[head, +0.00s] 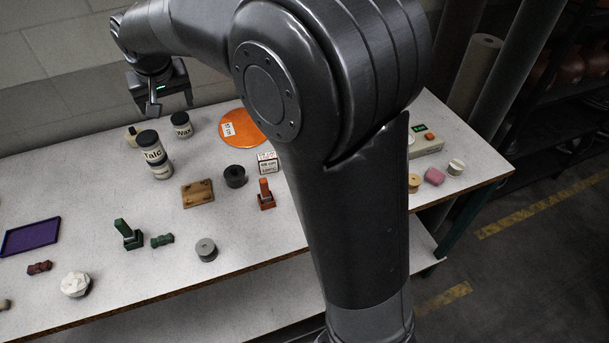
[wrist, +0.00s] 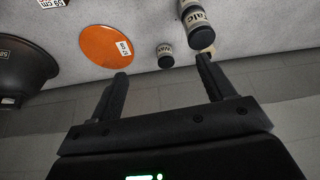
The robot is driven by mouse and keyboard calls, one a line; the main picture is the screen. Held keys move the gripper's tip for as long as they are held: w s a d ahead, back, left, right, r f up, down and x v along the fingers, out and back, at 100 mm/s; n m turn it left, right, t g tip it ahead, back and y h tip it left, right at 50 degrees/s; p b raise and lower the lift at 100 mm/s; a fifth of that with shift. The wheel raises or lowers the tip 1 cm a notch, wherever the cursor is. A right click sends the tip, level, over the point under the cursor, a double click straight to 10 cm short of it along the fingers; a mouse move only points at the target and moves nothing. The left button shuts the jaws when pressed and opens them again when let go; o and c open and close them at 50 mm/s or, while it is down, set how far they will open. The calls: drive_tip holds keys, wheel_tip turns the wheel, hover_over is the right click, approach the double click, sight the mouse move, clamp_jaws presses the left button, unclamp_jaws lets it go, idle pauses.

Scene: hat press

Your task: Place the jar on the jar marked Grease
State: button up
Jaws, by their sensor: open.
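A white jar with a black lid, labelled Talc (head: 150,147), stands upright on top of another white jar (head: 160,169). The lower jar's label cannot be read. The Talc jar also shows in the wrist view (wrist: 196,18). A smaller black-lidded jar labelled Wax (head: 181,126) stands on the table just behind and to the right; it also shows in the wrist view (wrist: 165,56). My gripper (head: 168,102) is open and empty, above and behind the stacked jars, apart from them. Its two fingers show in the wrist view (wrist: 162,70). No label reading Grease is legible.
A beige object (head: 132,134) is partly hidden behind the stack. An orange disc (head: 241,129) lies to the right. A wooden block (head: 197,194) and a dark ring (head: 235,176) lie in front. A purple tray (head: 30,237) is far left. My arm hides the table's middle right.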

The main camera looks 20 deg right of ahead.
drive_tip(key=s+d+r, duration=0.4)
drive_tip(key=s+d, duration=0.5)
drive_tip(key=s+d+f, duration=0.1)
drive_tip(key=s+d, duration=0.3)
drive_tip(key=s, duration=0.3)
drive_tip(key=s+d+f+m, duration=0.1)
drive_tip(key=s+d+f, duration=0.1)
drive_tip(key=s+d, duration=0.2)
drive_tip(key=s+d+f+t, duration=0.1)
drive_tip(key=s+d+f, duration=0.1)
drive_tip(key=s, duration=0.8)
drive_tip(key=shift+s+d+h, duration=0.3)
drive_tip(key=shift+s+d, duration=0.1)
drive_tip(key=shift+d, duration=0.5)
